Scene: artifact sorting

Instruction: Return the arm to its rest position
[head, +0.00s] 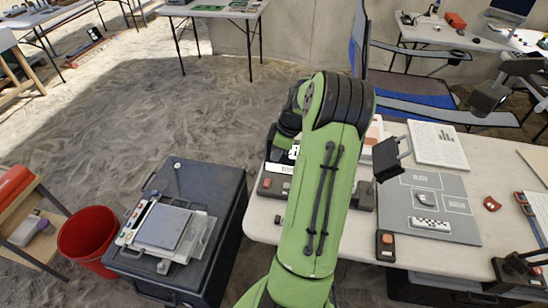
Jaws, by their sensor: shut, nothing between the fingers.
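My green arm (322,190) rises from the bottom middle and bends at a dark, ribbed joint near the top. It stands in front of the left end of the work table (340,251). My gripper does not show; the arm beyond the bend is mostly hidden behind the green link.
A grey mat (400,231) with a small stone and a scale bar lies on the table, beside a black lamp-like stand (388,160) and a reddish fragment (492,203). A dark case (227,215) and red bucket (88,232) stand left. Sandy floor behind is open.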

